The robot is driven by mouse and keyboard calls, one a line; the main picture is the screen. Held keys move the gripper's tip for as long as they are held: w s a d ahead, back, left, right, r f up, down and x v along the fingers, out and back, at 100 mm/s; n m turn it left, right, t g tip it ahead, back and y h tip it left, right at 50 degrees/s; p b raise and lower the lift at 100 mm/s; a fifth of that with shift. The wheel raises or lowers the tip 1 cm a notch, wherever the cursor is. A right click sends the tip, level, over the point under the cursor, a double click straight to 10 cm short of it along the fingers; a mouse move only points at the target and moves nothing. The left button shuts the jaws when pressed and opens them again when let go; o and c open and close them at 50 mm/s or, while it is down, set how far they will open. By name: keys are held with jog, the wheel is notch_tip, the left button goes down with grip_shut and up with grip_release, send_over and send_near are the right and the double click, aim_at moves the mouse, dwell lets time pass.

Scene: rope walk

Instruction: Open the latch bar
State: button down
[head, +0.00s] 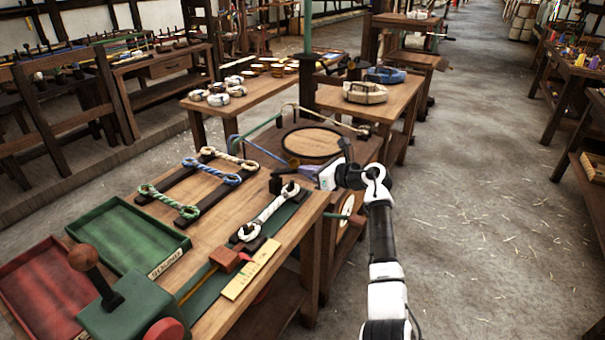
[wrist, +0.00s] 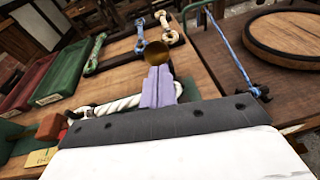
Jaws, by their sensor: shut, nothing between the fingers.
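A thin blue bar (head: 262,153), which may be the latch bar, slants across the corner of the bench by the round wooden disc. It also shows in the wrist view (wrist: 230,50), with a dark fitting at its near end. My gripper (head: 305,169) is at the right end of the bench, with its pale lavender fingers shut and empty. In the wrist view the fingertips (wrist: 158,70) point at a round brass knob (wrist: 157,50) just beyond them. I cannot tell whether they touch it. The blue bar lies to the right of the fingers there, apart from them.
A white rope piece (head: 271,210) lies on the bench close to my gripper. Other rope pieces (head: 210,174) sit on dark holders farther left. Green (head: 128,235) and red (head: 40,290) trays stand at the front left. The floor right of my arm is clear.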

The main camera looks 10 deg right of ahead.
jog(key=r+g+h, duration=0.1)
jog(key=w+a+r+g+h+p, duration=0.1)
jog(key=r, duration=0.1)
jog(key=a+r+h+p, duration=0.1)
jog(key=shift+w+a+r+g, duration=0.1)
jog(key=shift+w+r+g, duration=0.1)
jog(key=shift+w+g, duration=0.2)
jog(key=w+a+r, duration=0.2)
jog(key=w+a, duration=0.5)
jog(key=a, duration=0.3)
jog(key=shift+r, duration=0.4)
jog(key=shift+w+a, duration=0.1)
notch_tip(320, 180, up, 13)
jog(key=s, duration=0.2)
jog(key=shift+d+b, duration=0.4)
